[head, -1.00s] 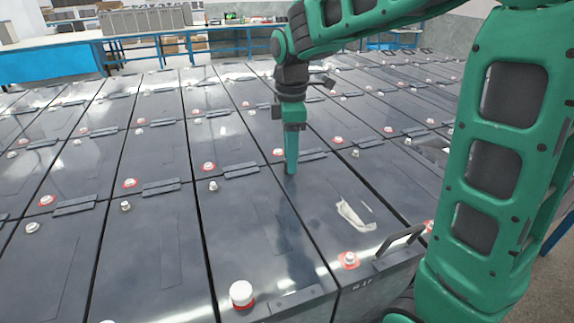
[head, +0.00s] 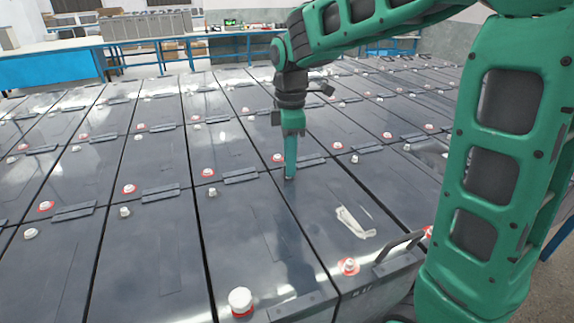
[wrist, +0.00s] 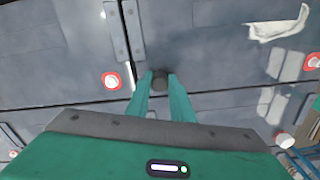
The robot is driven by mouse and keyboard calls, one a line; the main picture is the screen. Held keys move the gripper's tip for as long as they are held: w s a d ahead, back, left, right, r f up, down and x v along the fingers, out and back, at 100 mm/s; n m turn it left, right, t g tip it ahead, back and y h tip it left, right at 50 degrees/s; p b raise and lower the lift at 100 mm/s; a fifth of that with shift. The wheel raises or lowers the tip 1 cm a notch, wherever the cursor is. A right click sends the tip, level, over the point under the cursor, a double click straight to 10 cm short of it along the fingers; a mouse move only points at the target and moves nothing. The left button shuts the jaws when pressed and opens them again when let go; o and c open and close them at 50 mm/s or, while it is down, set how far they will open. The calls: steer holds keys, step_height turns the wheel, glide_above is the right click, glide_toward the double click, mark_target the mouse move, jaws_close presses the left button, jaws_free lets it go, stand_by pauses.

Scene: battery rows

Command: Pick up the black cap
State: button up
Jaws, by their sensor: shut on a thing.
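My green gripper (head: 290,177) points straight down over the battery tops, near the seam between two rows. In the wrist view, the black cap (wrist: 159,78) sits between the two fingertips of my gripper (wrist: 161,76), and the fingers are shut on it. In the head view the fingers hide most of the cap. I cannot tell whether the cap still touches the battery top.
Rows of dark batteries (head: 250,215) fill the space, with red-ringed white terminals. A larger white cap (head: 240,300) stands at the front. A pale torn label (head: 354,222) and a raised handle (head: 399,247) lie to the right. A blue bench (head: 50,66) stands behind.

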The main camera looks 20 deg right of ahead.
step_height(320, 180, up, 4)
steer(key=shift+f, duration=0.1)
steer(key=s+a+r, duration=0.3)
steer(key=a+r, duration=0.3)
steer(key=a, duration=0.5)
steer(key=shift+s+r, duration=0.2)
steer(key=shift+r, duration=0.2)
steer(key=shift+a, duration=0.1)
steer(key=o, duration=0.3)
steer(key=c, duration=0.3)
steer(key=shift+r, duration=0.7)
steer(key=shift+r, duration=2.4)
jaws_close()
